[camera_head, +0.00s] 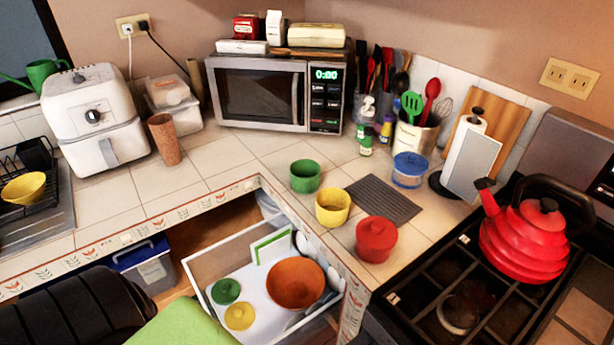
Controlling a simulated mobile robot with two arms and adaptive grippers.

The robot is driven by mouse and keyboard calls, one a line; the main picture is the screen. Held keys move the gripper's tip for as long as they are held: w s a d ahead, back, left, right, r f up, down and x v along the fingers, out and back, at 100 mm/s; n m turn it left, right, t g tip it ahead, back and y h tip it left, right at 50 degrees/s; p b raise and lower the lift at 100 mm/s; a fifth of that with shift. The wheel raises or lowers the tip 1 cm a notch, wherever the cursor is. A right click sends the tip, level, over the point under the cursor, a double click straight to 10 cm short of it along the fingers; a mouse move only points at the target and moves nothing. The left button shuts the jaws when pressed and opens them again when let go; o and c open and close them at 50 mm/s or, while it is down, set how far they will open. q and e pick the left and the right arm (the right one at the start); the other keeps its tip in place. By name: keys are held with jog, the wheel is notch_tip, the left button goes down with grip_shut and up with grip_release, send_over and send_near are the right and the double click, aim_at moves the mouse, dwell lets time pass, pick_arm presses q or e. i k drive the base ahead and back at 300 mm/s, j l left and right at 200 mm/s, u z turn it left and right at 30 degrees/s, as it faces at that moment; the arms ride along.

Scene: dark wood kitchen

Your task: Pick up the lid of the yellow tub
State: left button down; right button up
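The yellow tub (333,207) stands upright and open on the tiled counter, between an open green tub (305,176) and a red tub (376,239) with its lid on. A round yellow lid (239,317) with a small knob lies in the open drawer (206,308), near its front left. A green lid (226,291) lies just behind it. An orange-brown bowl (296,284) sits to the right of both lids in the drawer. Neither of my grippers is in view.
The drawer's raised walls surround the lids, and the counter edge overhangs behind. A green-edged white board (272,246) stands at the drawer's back. A stove with a red kettle (525,240) is on the right. A light green surface (180,326) borders the drawer's lower left.

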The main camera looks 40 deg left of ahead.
aim_at(240, 317)
jog(key=u, duration=1.9)
